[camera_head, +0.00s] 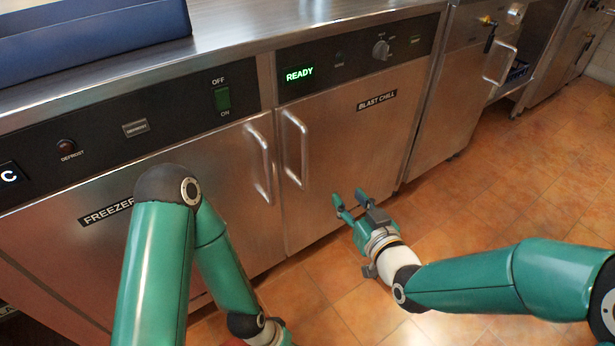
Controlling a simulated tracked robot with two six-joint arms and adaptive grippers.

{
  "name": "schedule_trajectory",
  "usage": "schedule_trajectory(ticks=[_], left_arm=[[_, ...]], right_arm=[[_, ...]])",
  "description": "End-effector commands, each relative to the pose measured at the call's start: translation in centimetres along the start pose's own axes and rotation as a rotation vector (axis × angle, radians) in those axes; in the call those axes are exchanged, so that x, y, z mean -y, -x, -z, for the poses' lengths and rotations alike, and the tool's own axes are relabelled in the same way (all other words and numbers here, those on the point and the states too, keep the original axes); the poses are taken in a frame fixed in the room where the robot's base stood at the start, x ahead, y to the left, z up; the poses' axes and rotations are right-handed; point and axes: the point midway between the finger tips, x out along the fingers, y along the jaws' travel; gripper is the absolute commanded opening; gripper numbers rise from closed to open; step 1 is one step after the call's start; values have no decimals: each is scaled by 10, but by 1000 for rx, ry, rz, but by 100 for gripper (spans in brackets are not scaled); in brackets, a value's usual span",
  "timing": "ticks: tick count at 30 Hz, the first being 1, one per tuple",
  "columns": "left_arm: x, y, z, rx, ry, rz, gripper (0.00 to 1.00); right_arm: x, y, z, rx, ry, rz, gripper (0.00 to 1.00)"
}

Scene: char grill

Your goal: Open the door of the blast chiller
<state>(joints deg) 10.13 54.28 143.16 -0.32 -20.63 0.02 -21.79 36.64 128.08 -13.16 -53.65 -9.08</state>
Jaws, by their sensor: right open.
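The blast chiller door (355,130) is a steel panel labelled BLAST CHILL, and it is shut. Its vertical bar handle (303,150) is on the door's left side. A green READY display (299,75) is lit on the black panel above. My right gripper (348,203) is open and empty in front of the door's lower part, below and to the right of the handle, apart from it. My left arm comes down in front of the freezer; its gripper is out of view below the bottom edge.
The freezer door (225,215) on the left is shut, its handle (260,163) close beside the chiller's handle. A blue container (90,38) sits on the steel counter (235,40). More steel units stand at the right. The tiled floor (500,190) in front of the chiller is clear.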

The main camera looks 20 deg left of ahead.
Motion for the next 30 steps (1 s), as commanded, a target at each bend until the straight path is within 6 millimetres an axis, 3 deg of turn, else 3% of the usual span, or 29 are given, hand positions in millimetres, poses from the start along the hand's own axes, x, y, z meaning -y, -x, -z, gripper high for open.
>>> schedule_trajectory(ticks=[1, 3, 14, 30], left_arm=[[9, -24, 0, -1, 0, 0, 40], [12, -34, 0, -1, 0, 0, 40], [16, -45, 1, -1, 0, 0, 40], [22, -60, 1, -1, 0, 0, 40]], right_arm=[[7, -6, -6, -49, 23, 17, 43], [16, -9, 2, -99, 47, 35, 43], [29, -27, 21, -172, 79, 59, 43], [36, -128, 36, -169, 78, 59, 43]])
